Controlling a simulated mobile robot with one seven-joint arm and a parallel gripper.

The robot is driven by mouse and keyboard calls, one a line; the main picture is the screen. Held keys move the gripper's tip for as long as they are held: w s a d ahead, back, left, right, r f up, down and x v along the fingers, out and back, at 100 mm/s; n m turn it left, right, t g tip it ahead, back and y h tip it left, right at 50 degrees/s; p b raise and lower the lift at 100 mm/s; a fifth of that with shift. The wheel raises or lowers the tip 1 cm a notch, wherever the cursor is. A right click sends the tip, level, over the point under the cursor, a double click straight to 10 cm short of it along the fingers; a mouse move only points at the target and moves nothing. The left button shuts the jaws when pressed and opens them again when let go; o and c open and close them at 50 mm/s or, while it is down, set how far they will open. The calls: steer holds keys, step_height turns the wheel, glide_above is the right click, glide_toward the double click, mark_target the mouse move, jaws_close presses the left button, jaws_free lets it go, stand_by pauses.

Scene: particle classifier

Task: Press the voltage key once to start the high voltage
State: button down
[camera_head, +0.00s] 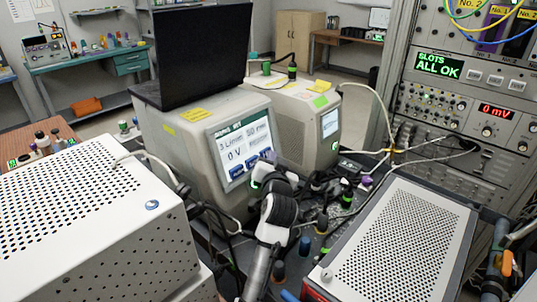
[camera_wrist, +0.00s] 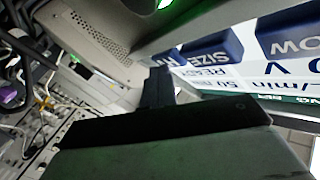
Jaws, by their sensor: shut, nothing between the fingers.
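The classifier (camera_head: 185,150) is a grey box with a lit screen (camera_head: 234,140) reading 0 V and 50 nm. Blue keys run along the screen's lower edge. The wrist view shows them upside down: one key (camera_wrist: 290,32) with letters like "OW", a SIZE key (camera_wrist: 212,46), and a third blue key (camera_wrist: 171,57) mostly hidden by my fingers. That key's label is mostly hidden, so I cannot read it. My gripper (camera_head: 266,160) is shut and empty, its tips (camera_wrist: 159,72) at this right-hand key. I cannot tell whether they touch it.
A black laptop (camera_head: 200,55) stands on the classifier. Perforated white boxes stand at left (camera_head: 75,190) and right (camera_head: 400,245). Cables and small bottles crowd the bench around my arm. An instrument rack (camera_head: 465,120) at right shows 0 mV.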

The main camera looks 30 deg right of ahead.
steer(key=shift+w+a+f, duration=0.1)
steer(key=shift+w+a, duration=0.1)
steer(key=shift+w, duration=0.2)
stand_by(0.6)
steer(key=shift+s+d+r, duration=0.15)
steer(key=shift+s+d, duration=0.05)
steer(key=shift+s, duration=0.4)
steer(key=shift+s+d+r, duration=0.15)
steer(key=shift+s+d, duration=0.05)
steer(key=shift+s, duration=0.4)
steer(key=s, duration=0.1)
steer(key=s+d+p, duration=0.1)
steer(key=s, duration=0.1)
steer(key=s+r, duration=0.1)
steer(key=shift+s+d+r+p, duration=0.1)
steer(key=shift+s+d+p, duration=0.2)
steer(key=shift+d, duration=0.05)
stand_by(0.4)
